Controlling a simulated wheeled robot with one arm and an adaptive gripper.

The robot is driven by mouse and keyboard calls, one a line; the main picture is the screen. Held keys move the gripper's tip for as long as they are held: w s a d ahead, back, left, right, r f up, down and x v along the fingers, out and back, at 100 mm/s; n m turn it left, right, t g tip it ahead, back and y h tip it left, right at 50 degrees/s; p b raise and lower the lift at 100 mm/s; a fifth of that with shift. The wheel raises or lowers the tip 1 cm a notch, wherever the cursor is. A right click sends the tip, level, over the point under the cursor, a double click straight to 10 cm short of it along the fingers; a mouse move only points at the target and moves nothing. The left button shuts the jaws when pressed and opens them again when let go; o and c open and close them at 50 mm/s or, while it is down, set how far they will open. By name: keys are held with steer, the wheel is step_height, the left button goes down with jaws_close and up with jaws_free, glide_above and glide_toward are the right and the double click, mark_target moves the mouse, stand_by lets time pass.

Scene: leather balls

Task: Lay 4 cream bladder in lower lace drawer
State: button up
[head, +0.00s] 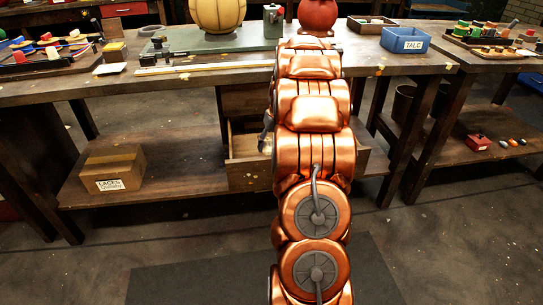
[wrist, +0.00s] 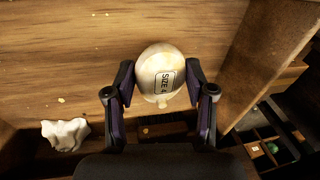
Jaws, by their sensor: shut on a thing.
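In the wrist view, a cream bladder (wrist: 160,62) with a partly hidden "SIZE" label is between the two fingers of my gripper (wrist: 160,72). The fingers press on its sides, and its small neck points down in the picture. Brown wooden boards (wrist: 60,50) lie behind it; I cannot tell whether it touches them. In the head view, a lower drawer (head: 246,174) stands open under the bench. My copper arm hides much of the drawer and most of my gripper.
A crumpled whitish piece (wrist: 65,134) lies at the lower left of the wrist view. A wooden wall (wrist: 262,55) rises on the right. The laces box (head: 112,168) sits on the lower shelf. The blue talc bin (head: 403,42) is on the bench (head: 190,83).

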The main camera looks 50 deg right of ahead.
mark_target(271, 154)
steer(key=shift+s+d+b+x, duration=0.1)
steer(key=shift+s+b+x, duration=0.05)
steer(key=shift+x, duration=0.85)
steer(key=shift+s+d+b+x, duration=0.1)
steer(key=shift+s+b+x, duration=0.1)
steer(key=shift+x, duration=0.75)
steer(key=shift+a+f, duration=0.1)
steer(key=shift+f, duration=0.35)
steer(key=o, duration=1.2)
steer(key=shift+c, duration=0.2)
steer(key=shift+r, duration=0.1)
